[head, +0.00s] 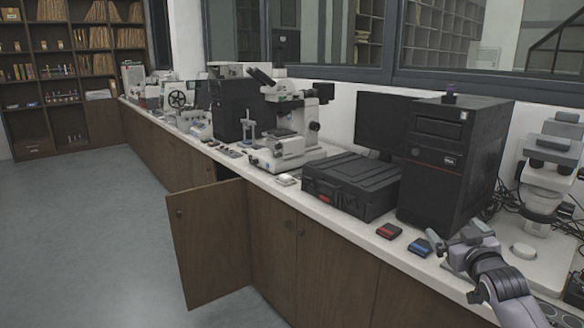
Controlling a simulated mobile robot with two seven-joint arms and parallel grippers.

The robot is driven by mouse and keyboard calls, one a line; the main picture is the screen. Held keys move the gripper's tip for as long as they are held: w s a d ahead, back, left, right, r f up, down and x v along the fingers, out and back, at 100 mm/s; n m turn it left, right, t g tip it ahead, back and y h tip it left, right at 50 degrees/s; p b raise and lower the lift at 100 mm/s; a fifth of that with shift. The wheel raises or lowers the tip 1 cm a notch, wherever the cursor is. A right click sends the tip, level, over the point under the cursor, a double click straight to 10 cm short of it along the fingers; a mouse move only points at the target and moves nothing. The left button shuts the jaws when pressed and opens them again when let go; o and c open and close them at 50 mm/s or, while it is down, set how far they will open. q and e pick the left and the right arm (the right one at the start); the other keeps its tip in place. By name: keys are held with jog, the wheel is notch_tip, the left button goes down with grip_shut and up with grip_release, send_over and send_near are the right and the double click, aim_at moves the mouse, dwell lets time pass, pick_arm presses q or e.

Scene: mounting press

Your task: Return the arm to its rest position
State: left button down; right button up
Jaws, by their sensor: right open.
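My right gripper (456,236) is in the lower right of the head view, at the front part of the white counter (330,215). Its arm comes in from the lower right corner. The fingers are apart, and I see nothing held between them. The gripper is in front of the black computer tower (450,160) and to the right of a small blue-topped block (420,247). I cannot tell whether it touches the counter. My left gripper is not in view.
A small red-topped block (389,231) and a black case (350,185) are left of the gripper. A white microscope (548,175) stands to the right. An open cabinet door (212,243) juts over the clear grey floor (90,230).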

jog(key=s+a+f+g+y, duration=0.1)
jog(key=s+a+f, duration=0.2)
jog(key=s+f, duration=0.3)
jog(key=s+a+f+n+g, duration=0.1)
jog(key=s+a+f, duration=0.25)
jog(key=f, duration=0.35)
jog(key=s+a+f+g+y, duration=0.1)
jog(key=s+a+f, duration=0.2)
jog(key=s+f, duration=0.35)
jog(key=s+a+f+g, duration=0.1)
jog(key=s+a+f, duration=0.1)
jog(key=s, duration=0.5)
jog(key=s+a+f+g+y, duration=0.1)
jog(key=s+a+f, duration=0.2)
jog(key=s, duration=0.4)
jog(key=s+a+f+g, duration=0.1)
jog(key=s+f, duration=0.3)
jog(key=s, duration=0.4)
jog(key=shift+a+m+g+y, duration=0.3)
jog(key=shift+a+m, duration=0.1)
jog(key=shift+a, duration=0.3)
